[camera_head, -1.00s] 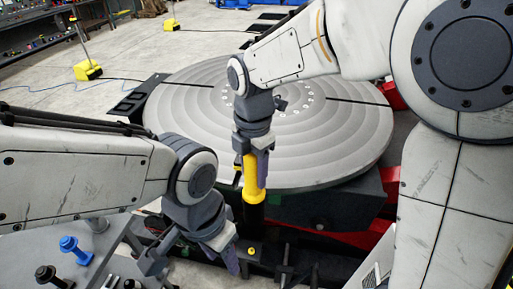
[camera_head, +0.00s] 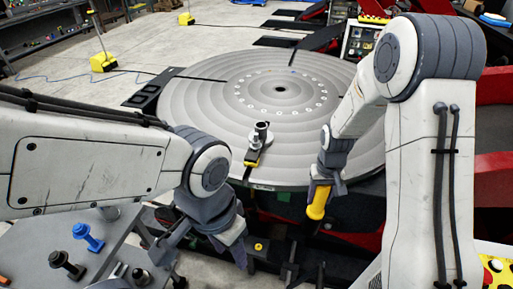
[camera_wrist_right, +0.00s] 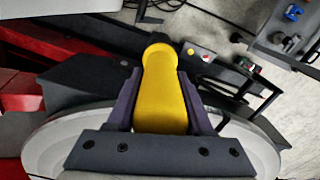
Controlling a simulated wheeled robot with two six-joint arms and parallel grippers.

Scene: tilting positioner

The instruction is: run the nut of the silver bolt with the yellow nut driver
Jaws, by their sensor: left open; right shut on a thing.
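A silver bolt (camera_head: 261,131) stands upright near the front rim of the round grey turntable (camera_head: 200,110), with a wide round piece at its foot. A dark clamp-like part with a yellow patch sits just in front of it. My right gripper (camera_head: 320,192) is shut on the yellow nut driver (camera_head: 317,205), right of the bolt and apart from it, by the turntable's front right rim. The nut driver also shows between both fingers in the right wrist view (camera_wrist_right: 160,95). My left gripper (camera_head: 203,247) is open and empty, low in front of the turntable.
A grey side table (camera_head: 110,225) at the lower left holds a blue bolt (camera_head: 88,237) and a black bolt (camera_head: 66,264). A dark beam with a yellow button (camera_head: 258,246) lies in front of the turntable. Red machinery (camera_head: 492,100) stands at the right. The turntable's top is mostly clear.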

